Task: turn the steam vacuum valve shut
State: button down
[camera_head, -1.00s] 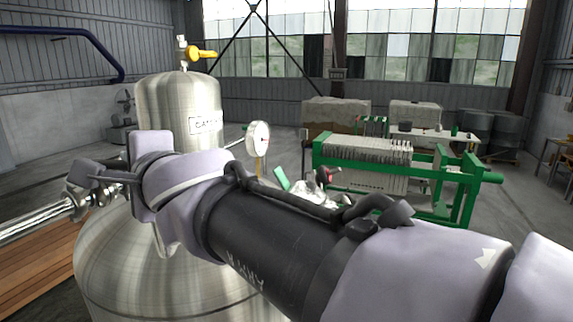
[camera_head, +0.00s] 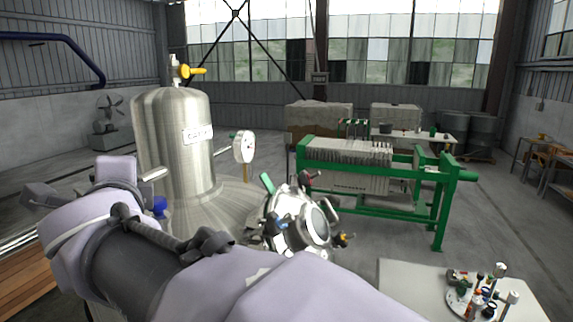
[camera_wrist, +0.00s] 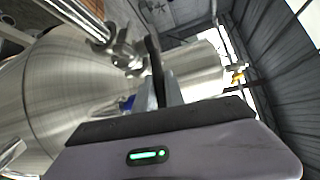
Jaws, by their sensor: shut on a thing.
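My gripper (camera_wrist: 160,88) shows in the wrist view with its fingers close together beside the steel tank (camera_wrist: 75,85). It is shut on what I take to be the steam vacuum valve, but the grip itself is mostly hidden. A small blue part (camera_wrist: 127,103) shows just left of the fingers. In the head view, a blue knob (camera_head: 159,206) shows by the end of my arm, against the steel tank (camera_head: 225,205). My own arm hides the gripper there. I cannot tell how far the valve is turned.
A steel column (camera_head: 175,135) rises from the tank with a yellow valve handle (camera_head: 192,71) on top. A gauge (camera_head: 244,147) and a glass-topped fitting (camera_head: 300,220) stand to its right. A green filter press (camera_head: 435,200) is behind. A table (camera_head: 405,280) with small valves is at lower right.

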jog(key=c, duration=1.7)
grip_release()
jog(key=shift+w, duration=0.1)
jog(key=v, duration=1.7)
jog(key=shift+p, duration=0.3)
jog(key=shift+d, duration=0.1)
